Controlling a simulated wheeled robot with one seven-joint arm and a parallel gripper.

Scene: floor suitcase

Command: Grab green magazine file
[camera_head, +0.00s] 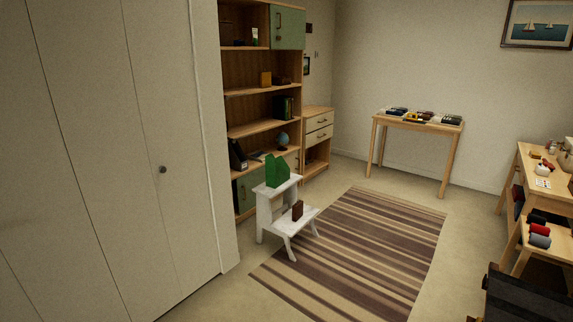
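The green magazine file (277,171) stands upright on the top step of a white step stool (273,190), in front of the wooden bookcase. Its top edge is slanted. Nothing touches it from above. My gripper is not in view.
A small brown object (297,210) sits on the stool's lower step. The bookcase (262,105) is behind the stool, and a white closet (120,150) fills the left. A striped rug (360,250) lies right of the stool. A dark suitcase-like object (520,298) is at bottom right.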

